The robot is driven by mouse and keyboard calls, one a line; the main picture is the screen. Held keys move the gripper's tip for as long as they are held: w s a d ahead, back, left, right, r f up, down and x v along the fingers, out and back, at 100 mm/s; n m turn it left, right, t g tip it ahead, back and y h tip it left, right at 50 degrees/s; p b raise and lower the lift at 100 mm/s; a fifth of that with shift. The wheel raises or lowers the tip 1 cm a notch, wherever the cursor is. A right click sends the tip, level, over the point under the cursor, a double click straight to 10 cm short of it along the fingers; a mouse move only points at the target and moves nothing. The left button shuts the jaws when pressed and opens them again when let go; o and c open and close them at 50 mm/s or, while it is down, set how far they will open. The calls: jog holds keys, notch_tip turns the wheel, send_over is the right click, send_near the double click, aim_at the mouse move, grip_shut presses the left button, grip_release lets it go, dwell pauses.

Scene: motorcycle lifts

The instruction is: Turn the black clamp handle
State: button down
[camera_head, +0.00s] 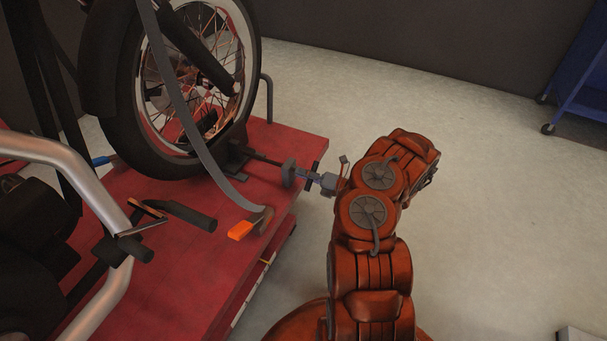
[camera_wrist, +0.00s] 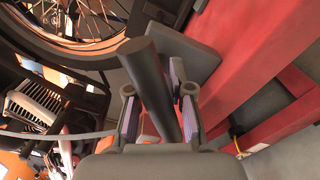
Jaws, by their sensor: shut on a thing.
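The black clamp handle shows in the wrist view as a thick dark bar (camera_wrist: 150,75) running between my gripper's two fingers (camera_wrist: 160,115), its round end toward the wheel. My gripper is shut on this bar, with purple-grey pads on either side of it. In the head view my gripper (camera_head: 312,178) is at the right edge of the red lift, at the end of a dark rod (camera_head: 264,159) from the wheel clamp (camera_head: 235,155). There the handle is small and partly hidden by the fingers.
A motorcycle front wheel (camera_head: 115,100) stands on the red lift platform (camera_head: 185,250). A grey strap (camera_head: 190,125) with an orange end (camera_head: 240,231) hangs in front of it. A blue cart (camera_head: 585,85) stands at the far right.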

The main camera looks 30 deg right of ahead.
jog(key=m, duration=0.3)
jog(key=shift+m, duration=2.2)
jog(key=c, duration=1)
grip_release()
jog(key=shift+s, duration=0.1)
jog(key=v, duration=1.2)
jog(key=shift+r, duration=0.1)
